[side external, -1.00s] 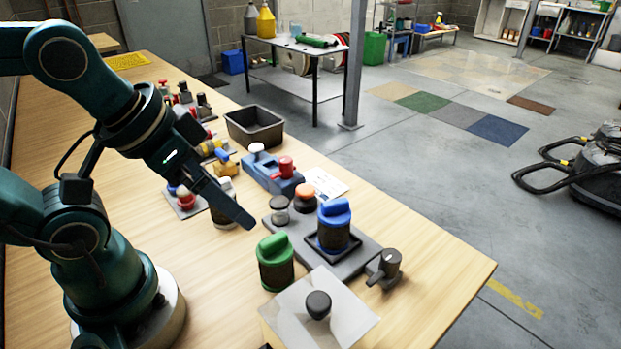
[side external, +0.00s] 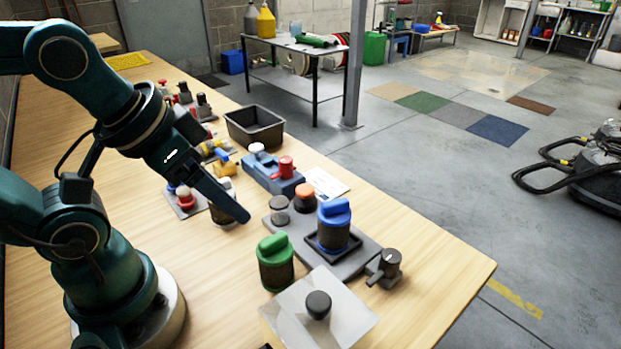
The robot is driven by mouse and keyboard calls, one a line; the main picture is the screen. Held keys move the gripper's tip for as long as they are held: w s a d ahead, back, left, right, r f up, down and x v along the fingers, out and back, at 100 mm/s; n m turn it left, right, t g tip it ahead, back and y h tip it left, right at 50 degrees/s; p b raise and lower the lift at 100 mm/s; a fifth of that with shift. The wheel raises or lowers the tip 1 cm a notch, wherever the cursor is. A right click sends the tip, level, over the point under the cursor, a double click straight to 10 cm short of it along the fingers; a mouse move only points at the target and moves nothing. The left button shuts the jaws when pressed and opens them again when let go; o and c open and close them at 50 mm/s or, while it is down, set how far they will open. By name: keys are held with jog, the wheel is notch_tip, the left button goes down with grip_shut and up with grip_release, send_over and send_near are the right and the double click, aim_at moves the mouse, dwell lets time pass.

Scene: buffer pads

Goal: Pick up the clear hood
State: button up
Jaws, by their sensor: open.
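The clear hood (side external: 348,317) is a see-through, square cover with a round black knob (side external: 318,304) on top. It stands at the near edge of the table in the side view. My gripper (side external: 238,212) is up and to the left of the hood, clear of it, over the middle of the bench. It is open and holds nothing that I can see. One long finger shows, and the other is hidden behind it.
A green-capped jar (side external: 275,262) stands just behind the hood. A grey pad (side external: 350,262) carries a blue-capped jar (side external: 334,225) and knobs. A dark lever knob (side external: 385,267) is right of it. A black bin (side external: 254,126) lies farther back. Bare wood lies at the right front.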

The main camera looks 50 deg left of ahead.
jog(key=m+g, duration=0.5)
jog(key=m, duration=0.3)
send_near(319, 300)
jog(key=w+a+f, duration=0.2)
jog(key=a, duration=0.1)
jog(key=shift+m+g, duration=0.3)
jog(key=shift+m, duration=0.2)
jog(key=d+f, duration=0.1)
jog(key=s+d+f, duration=0.1)
jog(key=d, duration=0.1)
jog(key=shift+s+f, duration=0.15)
jog(key=shift+s, duration=0.1)
jog(key=shift+f, duration=2.55)
